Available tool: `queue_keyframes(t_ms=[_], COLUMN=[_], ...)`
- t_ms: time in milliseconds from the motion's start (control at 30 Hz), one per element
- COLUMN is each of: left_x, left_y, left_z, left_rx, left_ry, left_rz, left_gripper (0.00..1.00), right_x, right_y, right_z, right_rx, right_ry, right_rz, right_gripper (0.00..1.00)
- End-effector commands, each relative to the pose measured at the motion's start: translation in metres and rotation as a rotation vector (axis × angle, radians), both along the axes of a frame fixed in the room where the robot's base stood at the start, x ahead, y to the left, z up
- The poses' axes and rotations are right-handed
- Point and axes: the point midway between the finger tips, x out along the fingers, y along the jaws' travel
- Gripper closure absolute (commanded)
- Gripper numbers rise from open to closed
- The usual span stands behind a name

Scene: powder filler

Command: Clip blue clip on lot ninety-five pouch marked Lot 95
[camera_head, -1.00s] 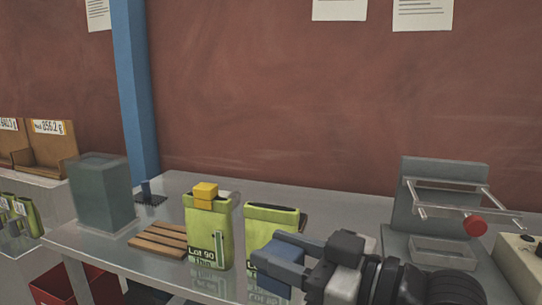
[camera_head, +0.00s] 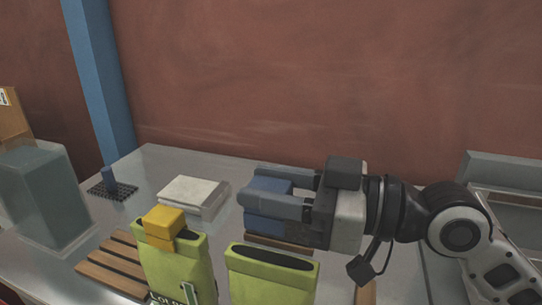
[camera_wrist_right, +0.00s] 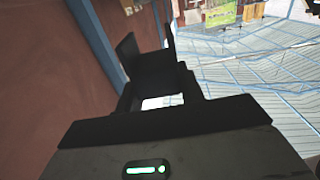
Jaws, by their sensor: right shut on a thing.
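My right gripper (camera_head: 278,191) reaches in from the right, shut on the blue clip (camera_head: 265,222), above and behind the right-hand green pouch. The right-hand green pouch (camera_head: 270,278) stands upright with its dark top opening showing; the picture edge cuts off its lower front, so no lot marking is readable. The clip shows apart from this pouch. To its left stands another green pouch (camera_head: 180,268) with a yellow clip (camera_head: 164,224) on its top; its print is mostly cut off. In the right wrist view my gripper fingers (camera_wrist_right: 145,50) are dark. My left gripper is not in view.
A slatted wooden rack (camera_head: 115,264) lies left of the pouches. A grey frame (camera_head: 500,170) is at right.

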Motion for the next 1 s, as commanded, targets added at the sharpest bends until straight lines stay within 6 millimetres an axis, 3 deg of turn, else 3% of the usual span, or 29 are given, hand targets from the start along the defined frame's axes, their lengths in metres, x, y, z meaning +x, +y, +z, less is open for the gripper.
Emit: queue_keyframes(t_ms=[533, 1000], left_x=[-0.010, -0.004], left_y=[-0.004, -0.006], left_z=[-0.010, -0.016], left_rx=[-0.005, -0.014], left_ry=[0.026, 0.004], left_rz=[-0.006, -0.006], left_gripper=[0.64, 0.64], right_x=[-0.001, -0.001], right_y=[-0.003, -0.003], right_z=[-0.002, -0.026], right_rx=[-0.005, -0.005], right_ry=[-0.003, -0.002], right_rz=[0.001, 0.000], right_gripper=[0.84, 0.84])
